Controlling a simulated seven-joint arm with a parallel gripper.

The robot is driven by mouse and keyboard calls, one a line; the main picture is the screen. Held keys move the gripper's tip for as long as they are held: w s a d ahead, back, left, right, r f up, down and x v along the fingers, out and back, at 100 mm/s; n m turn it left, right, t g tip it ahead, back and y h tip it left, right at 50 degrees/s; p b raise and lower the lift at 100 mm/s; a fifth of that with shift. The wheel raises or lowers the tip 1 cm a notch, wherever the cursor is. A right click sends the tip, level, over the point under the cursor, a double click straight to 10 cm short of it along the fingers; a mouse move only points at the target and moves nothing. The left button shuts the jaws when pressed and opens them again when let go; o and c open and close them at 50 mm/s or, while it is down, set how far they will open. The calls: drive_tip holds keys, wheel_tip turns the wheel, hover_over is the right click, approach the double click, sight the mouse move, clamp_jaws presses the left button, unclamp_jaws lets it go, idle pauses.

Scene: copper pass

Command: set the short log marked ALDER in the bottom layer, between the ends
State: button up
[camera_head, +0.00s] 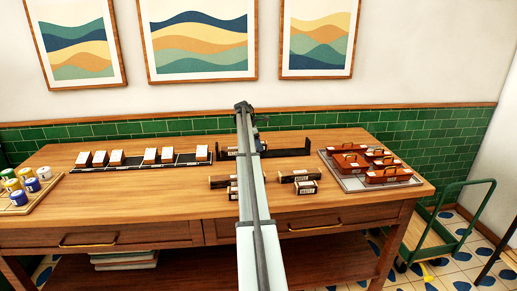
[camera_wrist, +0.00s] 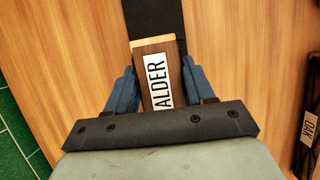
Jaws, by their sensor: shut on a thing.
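The short ALDER log (camera_wrist: 146,92) is dark brown with a pale end and a white label. My gripper (camera_wrist: 158,64) is shut on it, with a blue finger on each side. Beyond the log in the wrist view runs a dark strip (camera_wrist: 154,15) on the table; whether the log touches it I cannot tell. In the head view a long dark base with a raised end (camera_head: 306,146) lies at the back middle of the table. My arm hides the middle of it, and the held log is not clear there.
The OAK log (camera_wrist: 306,135) lies at the right edge in the wrist view. Several loose dark logs (camera_head: 300,176) lie nearer the front. A tray (camera_head: 350,184) with red-brown boxes is at right, a dark rack (camera_head: 128,164) with white cards at left, and jars (camera_head: 30,185) at far left.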

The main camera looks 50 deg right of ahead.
drive_tip(key=shift+f, duration=0.9)
drive_tip(key=shift+f, duration=0.1)
drive_tip(key=o, duration=1.1)
drive_tip(key=v, duration=1.2)
